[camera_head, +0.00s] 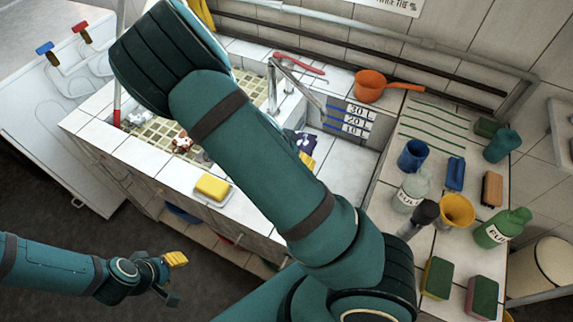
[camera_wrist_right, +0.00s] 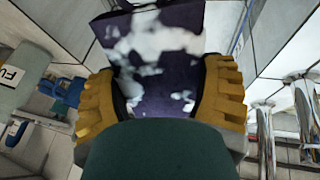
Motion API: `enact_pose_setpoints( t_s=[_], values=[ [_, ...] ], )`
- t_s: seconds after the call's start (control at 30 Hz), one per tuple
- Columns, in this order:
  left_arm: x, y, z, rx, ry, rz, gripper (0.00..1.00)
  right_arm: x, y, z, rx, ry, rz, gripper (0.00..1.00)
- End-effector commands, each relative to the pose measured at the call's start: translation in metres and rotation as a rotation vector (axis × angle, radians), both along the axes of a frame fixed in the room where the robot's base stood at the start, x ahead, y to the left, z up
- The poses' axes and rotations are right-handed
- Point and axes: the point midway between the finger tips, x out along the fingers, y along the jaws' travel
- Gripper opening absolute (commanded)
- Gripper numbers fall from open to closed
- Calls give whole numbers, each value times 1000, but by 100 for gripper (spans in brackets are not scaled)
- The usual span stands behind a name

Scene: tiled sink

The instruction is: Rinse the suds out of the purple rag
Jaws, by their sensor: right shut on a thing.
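The purple rag (camera_wrist_right: 190,20) fills the middle of the right wrist view, with white suds patches over much of it. My right gripper (camera_wrist_right: 162,90) is shut on it, a yellow finger at each side. My left gripper (camera_head: 172,279) is open and empty, low at the left in front of the counter. The metal faucet (camera_head: 290,72) is at the sink, partly behind my right arm.
A basin wall carries litre marks (camera_head: 347,120). A yellow sponge (camera_head: 212,187) lies on the front ledge. An orange pan (camera_head: 370,86) stands at the back. The right counter holds a blue cup (camera_head: 413,155), bottles, a yellow funnel (camera_head: 457,210) and sponges. Floor around my left gripper is clear.

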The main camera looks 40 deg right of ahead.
Motion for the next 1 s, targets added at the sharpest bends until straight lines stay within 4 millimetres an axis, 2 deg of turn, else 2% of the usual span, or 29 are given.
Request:
enact_pose_setpoints(
  t_s=[0.23,0.6,1.0],
  values=[
    [-2,0,-10,0,5,-4,47,-5,-22,-6,1,0,-2,37],
    [-4,-1,-13,-2,9,-8,47,-12,-50,-11,0,-1,-2,37],
    [-4,-1,-14,-2,10,-8,47,-14,-59,-12,0,-1,1,37]
  ],
)
